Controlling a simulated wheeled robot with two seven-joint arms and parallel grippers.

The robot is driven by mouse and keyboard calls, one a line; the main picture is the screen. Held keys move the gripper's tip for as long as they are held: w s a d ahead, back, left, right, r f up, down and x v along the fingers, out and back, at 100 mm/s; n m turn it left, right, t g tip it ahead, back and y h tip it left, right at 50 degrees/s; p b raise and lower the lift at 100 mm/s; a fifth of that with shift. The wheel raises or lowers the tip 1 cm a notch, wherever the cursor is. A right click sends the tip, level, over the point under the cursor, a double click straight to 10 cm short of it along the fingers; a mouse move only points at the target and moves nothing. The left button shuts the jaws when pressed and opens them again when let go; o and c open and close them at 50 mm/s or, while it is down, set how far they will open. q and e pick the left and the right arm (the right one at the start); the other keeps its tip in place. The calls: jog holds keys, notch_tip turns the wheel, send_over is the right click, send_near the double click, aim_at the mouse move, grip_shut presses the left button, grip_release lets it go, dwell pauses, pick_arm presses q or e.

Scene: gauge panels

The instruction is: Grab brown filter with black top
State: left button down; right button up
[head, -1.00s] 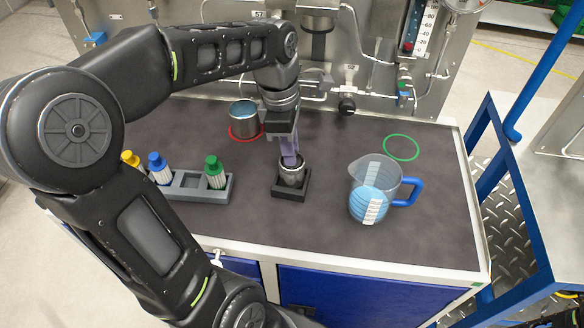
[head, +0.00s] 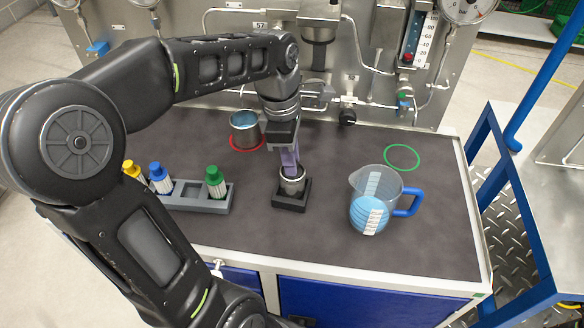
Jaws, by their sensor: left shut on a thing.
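My left gripper (head: 291,165) reaches down from the left arm to a small metal cup (head: 292,187). The cup stands upright in a square black holder (head: 290,203) on the dark worktop. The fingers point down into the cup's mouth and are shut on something. That thing is hidden by the fingers and the cup, so I cannot make out its colour or top. No brown filter with a black top shows clearly. My right gripper is not in view.
A grey rack (head: 190,203) at left holds yellow-, blue- and green-capped bottles (head: 215,184), with one empty slot. A measuring jug (head: 376,200) with blue liquid stands at right. A metal beaker (head: 244,130) stands in a red ring. A green ring (head: 402,157) is empty.

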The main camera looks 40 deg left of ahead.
pick_arm(q)
notch_tip(320, 180, up, 8)
jog(key=shift+f+b, duration=0.1)
jog(key=shift+b, duration=0.25)
notch_tip(320, 180, up, 2)
jog(key=shift+r+p, duration=0.15)
jog(key=shift+p, duration=0.95)
